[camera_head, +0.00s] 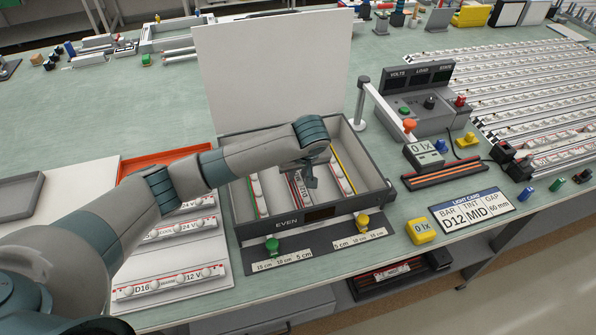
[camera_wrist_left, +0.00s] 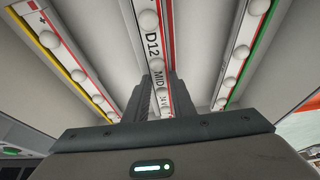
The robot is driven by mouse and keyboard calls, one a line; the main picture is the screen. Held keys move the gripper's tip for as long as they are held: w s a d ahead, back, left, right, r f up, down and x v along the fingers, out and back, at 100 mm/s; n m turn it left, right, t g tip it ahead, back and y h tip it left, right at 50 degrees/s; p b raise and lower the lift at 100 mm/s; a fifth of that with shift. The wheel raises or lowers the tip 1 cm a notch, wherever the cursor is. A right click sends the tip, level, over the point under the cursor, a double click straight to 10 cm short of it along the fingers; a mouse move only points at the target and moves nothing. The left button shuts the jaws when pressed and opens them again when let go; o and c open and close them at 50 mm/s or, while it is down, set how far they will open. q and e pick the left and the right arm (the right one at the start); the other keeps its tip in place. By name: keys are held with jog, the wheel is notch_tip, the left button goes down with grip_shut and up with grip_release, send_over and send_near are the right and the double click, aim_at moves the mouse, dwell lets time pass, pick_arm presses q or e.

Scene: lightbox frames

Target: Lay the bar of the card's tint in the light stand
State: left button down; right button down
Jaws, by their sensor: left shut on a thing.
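The light stand is a grey open box (camera_head: 378,208) marked EVEN, with a tall white panel (camera_head: 275,65) behind it. My left gripper (camera_head: 311,180) reaches into it from above, shut on the D12 MID bar (camera_head: 299,190), a white bar with round lamps and red edging. In the left wrist view the D12 MID bar (camera_wrist_left: 152,42) runs between the fingers (camera_wrist_left: 158,98); I cannot tell whether it touches the floor. A green-edged bar (camera_head: 259,196) and a yellow-edged bar (camera_head: 342,172) lie either side. The light card (camera_head: 472,210) reads D12, MID, 60 mm. My right gripper is out of view.
Several bars, among them a D16 bar (camera_head: 168,283), lie on a white board left of the stand. A green knob (camera_head: 272,244) and a yellow knob (camera_head: 362,220) stand on the scaled front plate. A meter box (camera_head: 423,98) and an upright post (camera_head: 361,100) stand to the right.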

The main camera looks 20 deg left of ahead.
pick_arm(q)
jog(key=c, duration=1.5)
grip_release()
jog(key=shift+f, duration=0.1)
jog(key=shift+s+d+r, duration=0.1)
jog(key=shift+r, duration=0.4)
jog(key=b+v, duration=0.1)
jog(key=v, duration=0.7)
jog(key=shift+b, duration=0.4)
jog(key=p+v, duration=0.1)
jog(key=v, duration=0.2)
jog(key=shift+r, duration=0.15)
